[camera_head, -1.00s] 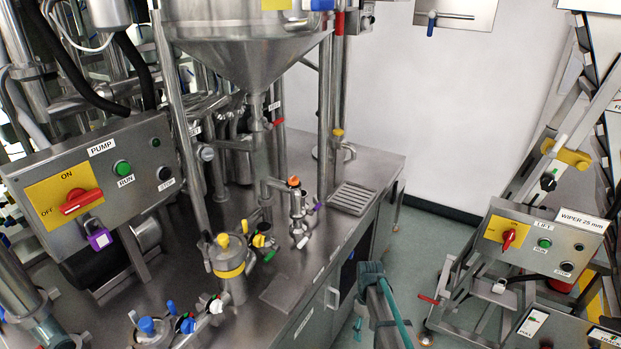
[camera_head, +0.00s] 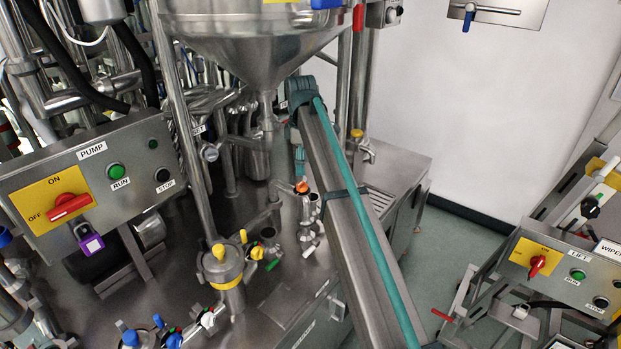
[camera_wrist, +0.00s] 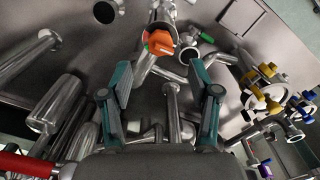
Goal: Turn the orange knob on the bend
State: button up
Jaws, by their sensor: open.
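The orange knob (camera_head: 302,187) sits on top of a steel pipe bend (camera_head: 308,215) beneath the hopper in the head view. In the wrist view the orange knob (camera_wrist: 160,42) lies straight ahead, beyond and between my fingertips, at the end of its pipe. My gripper (camera_wrist: 159,78) is open, with one teal finger on each side and nothing between them. In the head view my gripper (camera_head: 299,164) points down just above the knob, partly hidden by my arm. A small gap seems to separate them; contact cannot be told.
The steel hopper (camera_head: 255,45) hangs close to my wrist. A yellow-banded canister (camera_head: 222,275) and coloured valves stand at the front left. Pipes crowd the knob.

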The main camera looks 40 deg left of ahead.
aim_at(302, 182)
jog(key=shift+f+p, duration=1.2)
jog(key=shift+f, duration=2.45)
jog(key=c, duration=1.1)
